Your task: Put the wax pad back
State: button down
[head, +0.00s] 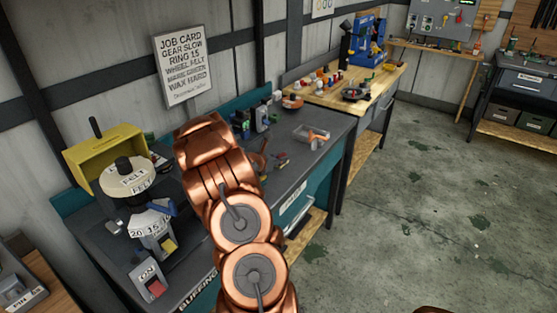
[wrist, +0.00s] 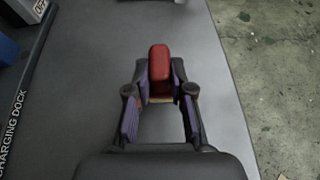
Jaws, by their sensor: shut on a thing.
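In the wrist view my gripper (wrist: 160,95) is shut on a red, round-ended block, which I take to be the wax pad (wrist: 158,62). A thin pale yellow edge shows under the red part, between the two fingers. The grey bench top (wrist: 85,85) lies below; I cannot tell whether the pad touches it. In the head view my copper arm reaches over the dark bench (head: 300,165) and hides the gripper and the pad.
A buffing machine with felt wheel (head: 128,178) and yellow hood (head: 95,155) stands at left. A job card (head: 183,67) hangs on the wall. A small tray (head: 312,134) sits on the bench. Concrete floor (wrist: 255,65) opens beyond the bench edge at right in the wrist view.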

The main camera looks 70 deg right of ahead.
jog(key=shift+f, duration=0.25)
jog(key=c, duration=0.9)
grip_release()
jog(key=shift+c, duration=0.2)
